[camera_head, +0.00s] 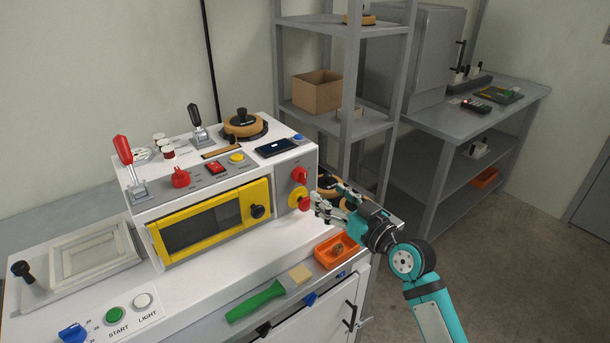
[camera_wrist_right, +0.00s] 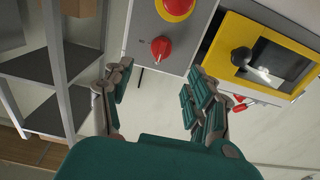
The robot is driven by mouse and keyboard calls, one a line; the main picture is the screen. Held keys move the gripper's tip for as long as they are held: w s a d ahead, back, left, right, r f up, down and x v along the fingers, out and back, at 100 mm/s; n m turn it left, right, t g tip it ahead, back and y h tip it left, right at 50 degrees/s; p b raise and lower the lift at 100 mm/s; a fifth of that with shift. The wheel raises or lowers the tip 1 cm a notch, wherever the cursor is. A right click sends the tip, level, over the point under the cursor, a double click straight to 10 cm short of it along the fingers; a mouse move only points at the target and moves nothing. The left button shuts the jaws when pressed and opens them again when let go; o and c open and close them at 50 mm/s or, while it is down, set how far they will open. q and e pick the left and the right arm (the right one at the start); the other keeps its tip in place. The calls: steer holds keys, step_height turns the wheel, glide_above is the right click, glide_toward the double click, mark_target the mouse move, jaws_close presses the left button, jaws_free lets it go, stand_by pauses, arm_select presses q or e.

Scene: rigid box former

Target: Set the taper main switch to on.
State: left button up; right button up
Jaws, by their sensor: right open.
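The taper is a white machine with a yellow-framed window (camera_head: 215,220). A red rotary knob (camera_head: 300,174), likely the main switch, is on its right end face; a red-on-yellow push button (camera_head: 299,197) is below it. In the right wrist view the red knob (camera_wrist_right: 161,48) sits on a grey plate just beyond the fingertips, with the red push button (camera_wrist_right: 177,6) further up. My right gripper (camera_head: 322,198) is open and empty beside this face. The wrist view shows its spread fingers (camera_wrist_right: 158,78) apart from the knob. My left gripper is out of view.
A grey shelf rack (camera_head: 349,110) stands behind; open floor is at right.

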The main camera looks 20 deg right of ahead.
mark_target(305, 178)
steer(key=x, duration=0.9)
steer(key=shift+w+a+f+p, duration=0.1)
steer(key=shift+w+a+p, duration=0.05)
steer(key=shift+w+p, duration=0.2)
steer(key=shift+s, duration=0.1)
steer(key=shift+c, duration=0.2)
steer(key=c, duration=1.1)
